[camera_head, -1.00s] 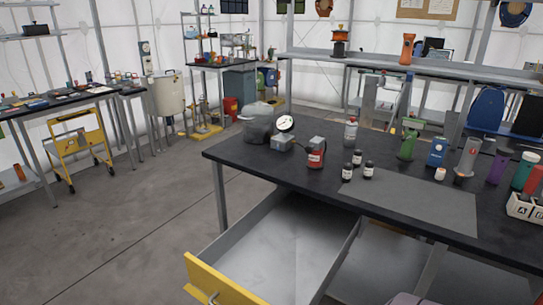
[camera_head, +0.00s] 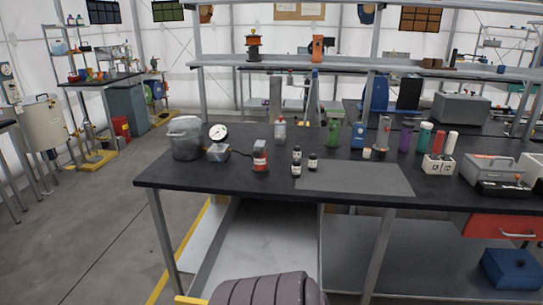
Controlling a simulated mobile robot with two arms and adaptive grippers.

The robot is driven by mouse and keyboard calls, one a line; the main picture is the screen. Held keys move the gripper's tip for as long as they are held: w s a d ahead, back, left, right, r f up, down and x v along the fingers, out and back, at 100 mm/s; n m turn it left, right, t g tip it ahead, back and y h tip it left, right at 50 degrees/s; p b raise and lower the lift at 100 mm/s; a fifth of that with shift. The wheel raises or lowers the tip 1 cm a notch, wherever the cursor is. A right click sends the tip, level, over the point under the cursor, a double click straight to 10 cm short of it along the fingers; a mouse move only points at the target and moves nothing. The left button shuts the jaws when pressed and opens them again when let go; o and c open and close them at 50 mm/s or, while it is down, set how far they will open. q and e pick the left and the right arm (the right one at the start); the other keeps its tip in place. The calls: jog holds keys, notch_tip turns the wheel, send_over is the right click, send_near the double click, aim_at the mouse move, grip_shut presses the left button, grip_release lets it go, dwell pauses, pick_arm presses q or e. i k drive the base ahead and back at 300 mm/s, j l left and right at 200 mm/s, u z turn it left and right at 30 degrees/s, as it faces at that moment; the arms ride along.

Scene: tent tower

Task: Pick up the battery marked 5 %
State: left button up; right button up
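I cannot pick out a battery marked 5 %, as no such marking is legible from here. Several upright coloured items stand on the black workbench (camera_head: 240,188). They include a red one with a pale label (camera_head: 260,157), a green one (camera_head: 333,134), a blue one (camera_head: 358,136), a purple one (camera_head: 405,139) and a teal one (camera_head: 424,137). Neither of my grippers is in view. A dark ribbed rounded form (camera_head: 266,292) at the bottom edge looks like part of my arm, but I cannot tell which.
Small dark bottles (camera_head: 296,166) stand by a grey mat (camera_head: 355,178). A grey pot (camera_head: 186,140) and a gauge (camera_head: 218,132) are at the bench's left. A white holder (camera_head: 437,165) and grey toolbox (camera_head: 493,168) are at right. Floor on the left is clear (camera_head: 85,220).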

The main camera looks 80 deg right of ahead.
aim_at(297, 150)
jog(key=i+l+z, duration=0.1)
jog(key=i+z, duration=0.8)
jog(key=i+j+z, duration=0.2)
jog(key=i+z, duration=0.25)
jog(key=k, duration=0.1)
